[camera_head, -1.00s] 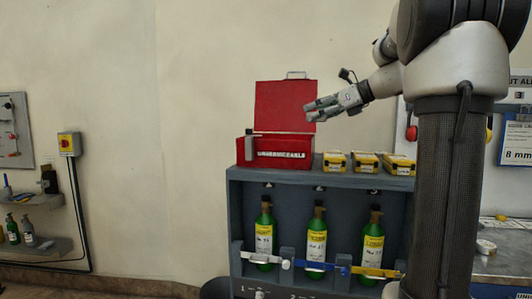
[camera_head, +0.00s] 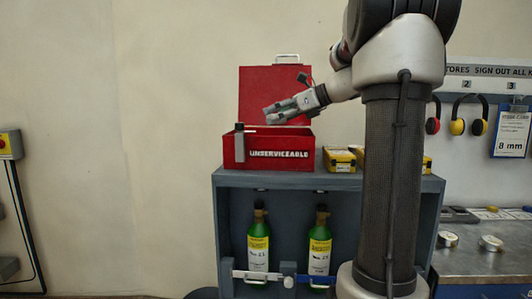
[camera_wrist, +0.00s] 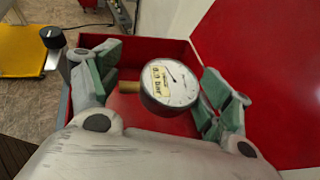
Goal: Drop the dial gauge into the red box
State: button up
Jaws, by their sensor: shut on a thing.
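The red box (camera_head: 232,155), labelled "UNSERVICEABLE", stands with its lid (camera_head: 256,90) open on top of a grey cabinet. My gripper (camera_head: 283,110) is above the box's opening, in front of the raised lid. In the wrist view, my gripper (camera_wrist: 163,78) is shut on the dial gauge (camera_wrist: 170,84). The gauge has a round white face with a yellow label and a short brass stem. It is over the red box's interior, with the box's wall (camera_wrist: 150,47) behind it. The gauge cannot be made out in the head view.
A grey piece with a black top (camera_head: 239,142) stands at the box's front left; its black knob (camera_wrist: 52,36) shows in the wrist view. Yellow cases (camera_head: 340,159) sit right of the box.

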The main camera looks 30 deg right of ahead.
jog(key=shift+f, duration=0.9)
jog(key=o, duration=1.1)
jog(key=shift+o, duration=0.2)
jog(key=v, duration=1.2)
jog(key=shift+f, duration=0.15)
